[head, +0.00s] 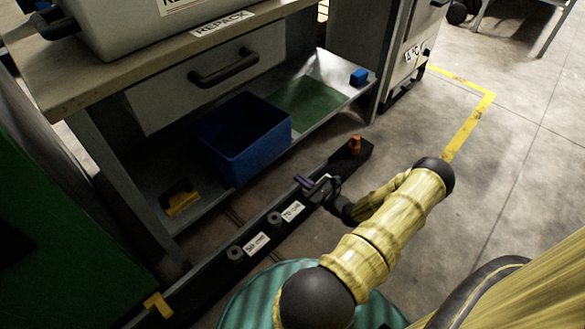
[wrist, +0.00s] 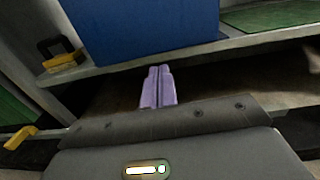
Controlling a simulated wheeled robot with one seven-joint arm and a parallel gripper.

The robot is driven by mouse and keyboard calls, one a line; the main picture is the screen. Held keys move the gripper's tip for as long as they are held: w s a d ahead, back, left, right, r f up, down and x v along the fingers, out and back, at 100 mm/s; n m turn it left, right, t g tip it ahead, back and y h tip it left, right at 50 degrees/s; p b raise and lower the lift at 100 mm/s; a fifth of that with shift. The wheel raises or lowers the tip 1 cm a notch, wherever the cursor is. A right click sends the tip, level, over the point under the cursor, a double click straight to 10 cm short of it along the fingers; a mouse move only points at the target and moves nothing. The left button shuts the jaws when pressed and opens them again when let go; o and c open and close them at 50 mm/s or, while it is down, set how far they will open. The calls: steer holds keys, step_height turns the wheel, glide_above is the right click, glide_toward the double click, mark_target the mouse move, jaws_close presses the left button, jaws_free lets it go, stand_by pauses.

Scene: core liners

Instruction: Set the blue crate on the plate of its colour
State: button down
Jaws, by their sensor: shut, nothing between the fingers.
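The blue crate (head: 262,158) stands upright and open-topped on the low metal shelf under the bench, and it looks empty. Its near wall fills the top of the wrist view (wrist: 150,30). A green plate (head: 308,103) lies flat on the shelf to the right of the crate; part of it also shows in the wrist view (wrist: 268,14). I see no blue plate. My gripper (head: 303,182) is in front of the shelf, apart from the crate. Its purple fingers (wrist: 158,88) are shut together with nothing between them, pointing toward the crate.
A small blue block (head: 359,77) sits at the shelf's right end. A yellow-and-black object (head: 180,200) lies at its left. A dark rail (head: 270,232) with labels and an orange piece (head: 354,146) runs in front. A drawer (head: 210,75) overhangs the shelf.

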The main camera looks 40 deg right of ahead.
steer(key=s+a+r+n+g+y+p, duration=0.15)
steer(key=a+r+n+g+y, duration=0.25)
steer(key=a+r+n+g, duration=0.45)
steer(key=a+r+n+g+y+p, duration=0.2)
steer(key=a+r+n+g+y, duration=0.25)
steer(key=a+n, duration=0.5)
steer(key=s+a+r+n+g+h+p, duration=0.1)
steer(key=s+a+r+n+h+p, duration=0.1)
steer(key=a+r+n+h, duration=0.3)
steer(key=s+a+r+n+g+h+p, duration=0.1)
steer(key=s+a+r+n+h+p, duration=0.2)
steer(key=a+r+n+h, duration=0.3)
step_height(320, 180, up, 11)
steer(key=s+a+n, duration=0.1)
steer(key=a+n, duration=0.1)
steer(key=n, duration=0.3)
steer(key=shift+s+a+n, duration=0.15)
steer(key=shift+s+n, duration=0.05)
steer(key=shift+n, duration=0.1)
